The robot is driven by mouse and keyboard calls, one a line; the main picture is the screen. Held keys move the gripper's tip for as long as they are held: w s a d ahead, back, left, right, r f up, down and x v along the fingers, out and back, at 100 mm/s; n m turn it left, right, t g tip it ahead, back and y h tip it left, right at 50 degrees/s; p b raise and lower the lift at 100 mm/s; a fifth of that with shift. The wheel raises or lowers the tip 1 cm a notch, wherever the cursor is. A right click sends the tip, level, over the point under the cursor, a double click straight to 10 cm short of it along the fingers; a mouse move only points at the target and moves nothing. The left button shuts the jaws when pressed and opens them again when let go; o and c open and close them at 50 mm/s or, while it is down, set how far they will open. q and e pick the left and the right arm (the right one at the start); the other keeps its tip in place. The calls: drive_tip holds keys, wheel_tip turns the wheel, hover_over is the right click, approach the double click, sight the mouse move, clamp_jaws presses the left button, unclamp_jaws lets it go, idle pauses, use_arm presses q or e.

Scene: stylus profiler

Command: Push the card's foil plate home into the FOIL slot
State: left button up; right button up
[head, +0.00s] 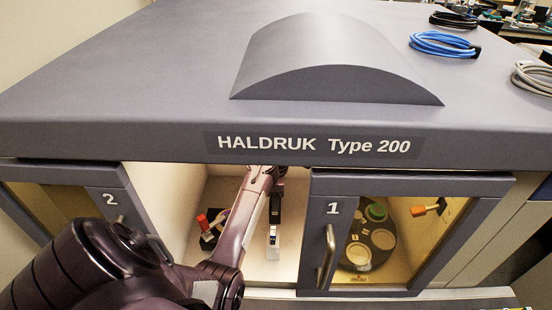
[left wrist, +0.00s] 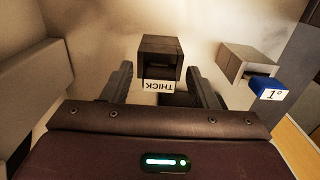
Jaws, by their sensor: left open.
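My left arm reaches through the open bay between the two doors in the head view. In the left wrist view my left gripper (left wrist: 160,84) is open, its two dark fingers standing apart. A dark block with a white label reading THICK (left wrist: 161,60), upside down, appears in line with the gap between them. I cannot tell whether it is between the fingers or beyond them. My right gripper is not in view.
In the bay are a red-topped item (head: 203,221) and a dark upright piece (head: 275,207). Door 1 (head: 318,235) borders the bay right, door 2 (head: 80,185) left.

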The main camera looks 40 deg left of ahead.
use_arm(q)
drive_tip(key=shift+r, duration=3.05)
